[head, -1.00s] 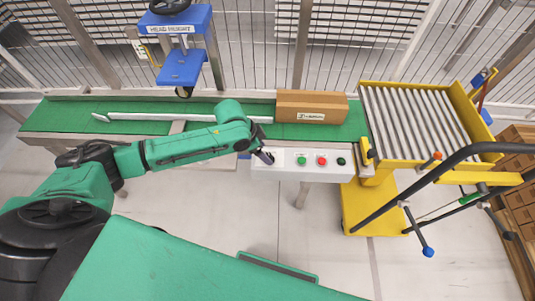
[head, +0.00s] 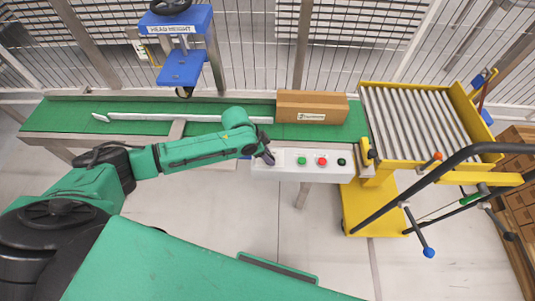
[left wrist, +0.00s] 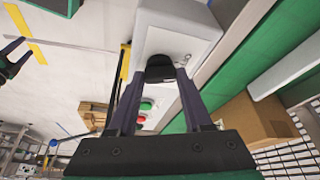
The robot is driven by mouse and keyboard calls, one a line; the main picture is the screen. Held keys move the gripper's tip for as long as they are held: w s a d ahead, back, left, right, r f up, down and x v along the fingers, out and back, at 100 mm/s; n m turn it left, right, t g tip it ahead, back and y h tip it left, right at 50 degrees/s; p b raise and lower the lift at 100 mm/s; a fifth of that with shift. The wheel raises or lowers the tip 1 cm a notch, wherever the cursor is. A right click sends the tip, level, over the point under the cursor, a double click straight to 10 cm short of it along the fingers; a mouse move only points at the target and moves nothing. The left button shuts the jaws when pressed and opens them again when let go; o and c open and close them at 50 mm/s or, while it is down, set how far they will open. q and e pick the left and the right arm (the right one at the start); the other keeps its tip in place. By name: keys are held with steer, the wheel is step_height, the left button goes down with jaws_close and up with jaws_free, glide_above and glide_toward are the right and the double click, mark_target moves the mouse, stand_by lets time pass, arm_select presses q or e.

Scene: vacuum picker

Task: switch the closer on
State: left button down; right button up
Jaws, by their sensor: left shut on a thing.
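The closer's white control panel (head: 325,172) is on the front of the conveyor, with a green button (head: 302,161), a red button (head: 322,161) and a dark round control (head: 341,161). My left gripper (head: 270,159) is at the panel's left end. In the left wrist view, my left gripper (left wrist: 162,74) is shut on a black knob (left wrist: 160,62) on the white panel face. The fingers cover part of the knob, and its pointer is hard to read. My right gripper (left wrist: 16,60) shows at the left edge of that view, its fingers apart and empty.
A cardboard box (head: 312,107) lies on the green belt (head: 60,115) behind the panel. The blue head-height unit (head: 182,65) stands over the belt. A yellow roller cart (head: 375,200) with a black handle stands right of the panel. The floor in front is clear.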

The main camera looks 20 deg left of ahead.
arm_select(q)
steer(key=shift+w+m, duration=0.1)
steer(key=shift+m, duration=0.6)
steer(key=shift+m+g+h, duration=0.4)
steer(key=shift+m+g, duration=0.1)
steer(key=shift+m, duration=0.3)
steer(key=m+g+b, duration=0.1)
steer(key=m, duration=0.2)
steer(key=shift+w+f+b, duration=0.1)
steer(key=shift+w+b, duration=0.1)
steer(key=shift+b, duration=0.15)
steer(key=shift+m+g+b, duration=0.6)
steer(key=shift+m, duration=0.7)
steer(key=shift+a, duration=0.1)
steer(key=shift+c, duration=1.6)
jaws_free()
